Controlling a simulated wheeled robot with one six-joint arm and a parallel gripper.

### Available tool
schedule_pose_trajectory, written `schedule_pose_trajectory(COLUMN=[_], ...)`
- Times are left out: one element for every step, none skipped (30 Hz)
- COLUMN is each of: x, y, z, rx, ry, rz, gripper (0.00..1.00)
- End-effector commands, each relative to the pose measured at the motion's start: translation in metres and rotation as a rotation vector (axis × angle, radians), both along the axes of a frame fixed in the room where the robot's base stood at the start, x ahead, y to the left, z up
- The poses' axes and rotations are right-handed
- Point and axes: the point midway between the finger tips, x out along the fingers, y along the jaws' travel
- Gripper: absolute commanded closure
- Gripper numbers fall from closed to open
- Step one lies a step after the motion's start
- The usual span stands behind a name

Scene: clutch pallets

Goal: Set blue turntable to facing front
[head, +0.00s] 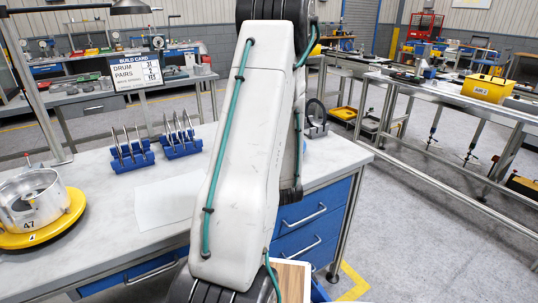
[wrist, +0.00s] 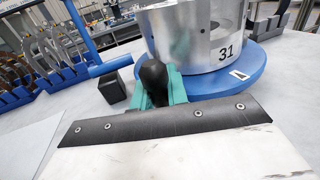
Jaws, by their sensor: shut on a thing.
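The blue turntable (wrist: 258,72) is in the wrist view, at the upper right, and carries a silver drum (wrist: 190,35) marked 31. A white label with a dark pointer mark shows on its near rim. My gripper (wrist: 158,88) has teal fingers closed around a black knob (wrist: 153,78) beside the turntable's left near edge. How the knob joins the turntable is hidden by the fingers. In the head view my arm covers the blue turntable and my gripper.
A yellow turntable (head: 45,237) with a drum (head: 30,200) marked 47 is on the bench at left. Blue racks (head: 130,157) stand at the bench's back; one with discs (wrist: 40,70) is left in the wrist view. A black block (wrist: 112,88) is close left of my fingers. Paper (head: 168,200) lies flat.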

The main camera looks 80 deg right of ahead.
Motion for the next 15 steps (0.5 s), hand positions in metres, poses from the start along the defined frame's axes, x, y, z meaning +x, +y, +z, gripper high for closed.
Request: schedule_pose_trajectory(x=[-0.0003, -0.0003, -0.0003, -0.0003, -0.0003, -0.0003, -0.0004, -0.0004, -0.0004, -0.0004, -0.0004, -0.0004, -0.0004, -0.0004, -0.0005], y=[-0.0039, -0.0039, -0.0038, -0.0039, -0.0038, -0.0034, -0.0033, -0.0030, -0.0027, -0.0026, -0.0024, -0.0023, -0.0020, -0.0018, -0.0011], z=[0.0084, 0.0084, 0.0084, 0.0084, 0.0082, 0.0078, 0.0073, 0.0068, 0.0061, 0.0057, 0.0053, 0.0049, 0.0046, 0.0043, 0.0040], rx=[-0.024, -0.024, -0.024, -0.025, -0.024, -0.022, -0.021, -0.020, -0.018, -0.017, -0.016, -0.014, -0.014, -0.014, -0.012], ry=[-0.001, -0.001, -0.001, -0.002, -0.001, -0.001, -0.001, -0.002, -0.002, -0.001, -0.001, -0.002, -0.001, -0.001, -0.002], rz=[0.001, 0.001, 0.001, 0.001, 0.000, 0.000, 0.000, 0.000, 0.000, 0.000, 0.000, 0.000, 0.000, 0.000, 0.000], gripper=[1.00, 1.00, 1.00, 0.82, 0.74, 0.62, 0.62, 0.62, 0.62, 0.62, 0.62, 0.62, 0.62, 0.62, 0.62])
